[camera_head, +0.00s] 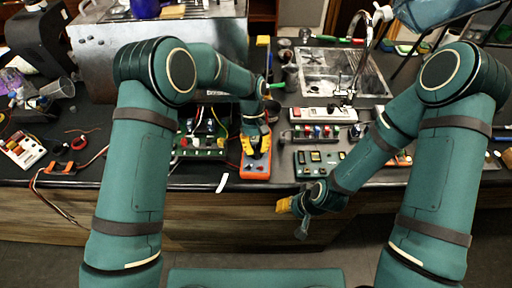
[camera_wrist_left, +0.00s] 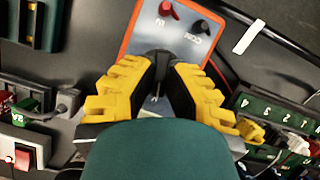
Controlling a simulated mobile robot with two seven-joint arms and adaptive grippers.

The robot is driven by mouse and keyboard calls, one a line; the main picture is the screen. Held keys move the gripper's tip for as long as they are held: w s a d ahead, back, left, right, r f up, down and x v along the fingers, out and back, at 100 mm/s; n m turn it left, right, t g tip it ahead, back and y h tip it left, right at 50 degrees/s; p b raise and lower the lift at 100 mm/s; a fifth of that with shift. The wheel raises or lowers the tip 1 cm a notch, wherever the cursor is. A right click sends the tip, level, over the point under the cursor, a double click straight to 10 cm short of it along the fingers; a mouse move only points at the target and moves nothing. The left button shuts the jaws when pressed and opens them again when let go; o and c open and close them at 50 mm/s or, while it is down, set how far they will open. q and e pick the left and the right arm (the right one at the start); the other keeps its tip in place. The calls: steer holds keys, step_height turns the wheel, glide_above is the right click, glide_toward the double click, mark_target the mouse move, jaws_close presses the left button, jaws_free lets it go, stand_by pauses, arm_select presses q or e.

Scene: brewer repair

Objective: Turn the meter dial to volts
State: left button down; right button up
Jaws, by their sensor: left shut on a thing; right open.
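The meter (camera_head: 256,172) is an orange-edged box with a grey face, lying on the dark bench near its front edge. In the left wrist view the meter (camera_wrist_left: 143,42) shows a red jack and a black jack beside the label COM. My left gripper (camera_head: 257,146) is over the meter, pointing down. In the wrist view its yellow fingers (camera_wrist_left: 158,62) close on the small dark dial on the meter's face. The fingers hide most of the dial, and its setting cannot be read. My right gripper (camera_head: 287,206) is open and empty, in front of the bench edge.
Green terminal boards stand left (camera_head: 200,149) and right (camera_head: 318,163) of the meter. A power strip (camera_head: 322,115) lies behind the right board. A white strip (camera_head: 223,182) lies at the front edge. The metal brewer (camera_head: 110,60) and a sink (camera_head: 335,70) are behind.

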arm_select(q)
steer(key=c, duration=1)
jaws_free()
steer(key=v, duration=1.2)
steer(key=shift+a, duration=0.1)
